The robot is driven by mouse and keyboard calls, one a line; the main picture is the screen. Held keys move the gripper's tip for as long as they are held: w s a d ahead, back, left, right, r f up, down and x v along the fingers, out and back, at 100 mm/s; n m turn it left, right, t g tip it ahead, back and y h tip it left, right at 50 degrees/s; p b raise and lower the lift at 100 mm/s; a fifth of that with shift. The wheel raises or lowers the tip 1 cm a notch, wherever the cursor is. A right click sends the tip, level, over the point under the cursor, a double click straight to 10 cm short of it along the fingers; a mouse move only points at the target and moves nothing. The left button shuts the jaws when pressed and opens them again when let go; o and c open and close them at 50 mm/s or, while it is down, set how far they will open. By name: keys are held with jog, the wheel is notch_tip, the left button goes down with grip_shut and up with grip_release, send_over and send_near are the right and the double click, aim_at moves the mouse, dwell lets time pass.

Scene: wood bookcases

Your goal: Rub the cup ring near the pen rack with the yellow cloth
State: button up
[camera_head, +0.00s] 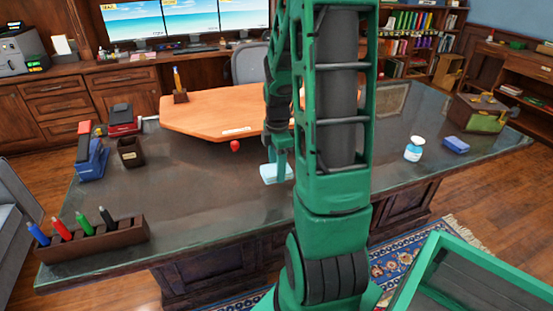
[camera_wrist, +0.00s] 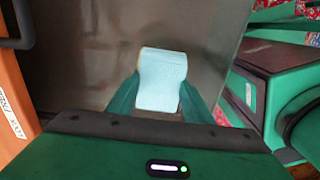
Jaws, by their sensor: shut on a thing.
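My gripper (camera_head: 279,158) is low over the dark desk top (camera_head: 215,190), near the middle of its front part. It is shut on a pale blue, cloth-like piece (camera_head: 274,173). In the wrist view this piece (camera_wrist: 162,78) sticks out between the two green fingers; I cannot tell whether it touches the desk. No plainly yellow cloth shows. The brown pen rack (camera_head: 98,244) with blue, red, green and black pens stands at the desk's front left corner, well left of my gripper. I cannot make out a cup ring on the desk.
Bare desk lies between rack and gripper.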

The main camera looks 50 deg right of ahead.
jog(key=shift+r, duration=2)
